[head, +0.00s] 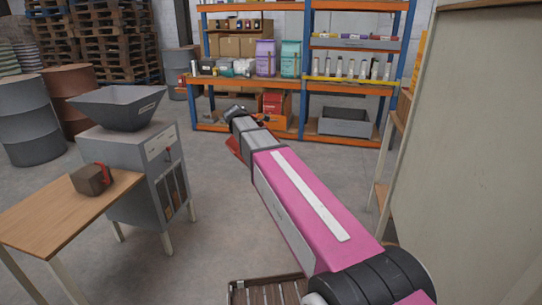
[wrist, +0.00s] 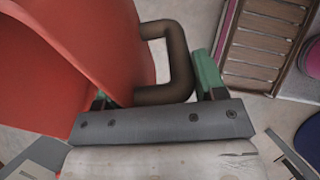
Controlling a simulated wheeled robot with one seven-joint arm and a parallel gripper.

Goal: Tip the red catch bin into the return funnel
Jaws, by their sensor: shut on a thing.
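The red catch bin (wrist: 75,45) fills the left of the wrist view, with a dark brown loop handle (wrist: 180,60) on its side. My gripper (wrist: 155,88), with green fingertips, is shut on this handle. In the head view my gripper (head: 238,114) is at the middle, and only a small red part of the bin (head: 236,147) shows beside my arm. The bin's inside and contents are hidden. A grey funnel (head: 120,108) with a wide square mouth sits on a grey cabinet at the left. The bin is apart from it, to its right.
A wooden table (head: 75,208) with a dark block (head: 92,180) stands in front of the cabinet (head: 150,170). Grey and rusty drums stand behind. Loaded shelves (head: 300,80) line the back. A large pale panel (head: 470,150) closes the right. Floor between funnel and bin is clear.

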